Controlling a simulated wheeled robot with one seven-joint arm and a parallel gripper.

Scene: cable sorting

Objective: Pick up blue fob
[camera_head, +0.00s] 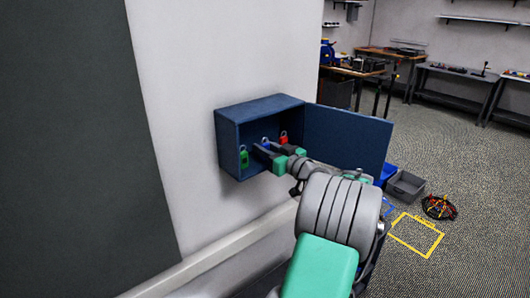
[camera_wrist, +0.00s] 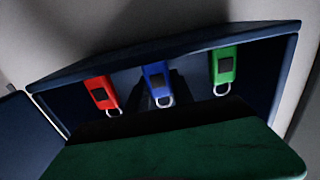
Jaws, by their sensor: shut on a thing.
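The blue fob (camera_head: 265,140) hangs in the middle of a row inside the open blue wall box, between a green fob (camera_head: 244,158) and a red fob (camera_head: 284,137). My gripper (camera_head: 262,147) reaches into the box with its dark fingers at the blue fob, shut on it. In the wrist view the blue fob (camera_wrist: 157,82) sits in the centre, its metal ring toward the camera, with dark finger shapes beside it. The red fob (camera_wrist: 102,94) is to its left and the green fob (camera_wrist: 223,68) to its right, both apart from the fingers.
The blue box (camera_head: 228,121) is fixed to the white wall, and its door (camera_head: 348,135) stands open to the right, close to my arm. A grey bin (camera_head: 405,188) and a coil of coloured cables (camera_head: 439,207) lie on the floor beyond. Workbenches (camera_head: 447,75) stand at the back.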

